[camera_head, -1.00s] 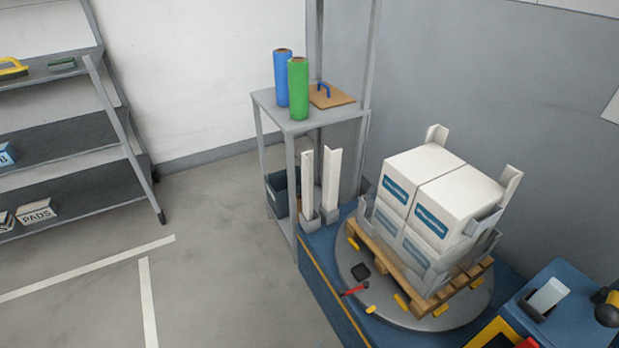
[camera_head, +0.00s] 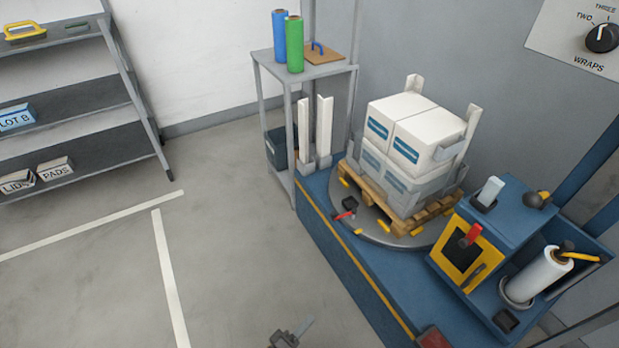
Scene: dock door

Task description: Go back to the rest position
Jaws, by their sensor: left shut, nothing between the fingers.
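My left gripper (camera_head: 290,335) shows at the bottom edge, over the bare floor in front of the blue wrapping machine (camera_head: 352,262). It is shut and empty, apart from everything around it. Most of it and its arm are cut off by the frame edge. My right gripper is out of view.
White boxes (camera_head: 408,125), partly wrapped, stand on a wooden pallet (camera_head: 378,198) on the round turntable (camera_head: 412,241). A grey stand (camera_head: 325,71) holds blue and green rolls. Shelves (camera_head: 75,97) stand at left. The grey floor (camera_head: 235,255) between is open.

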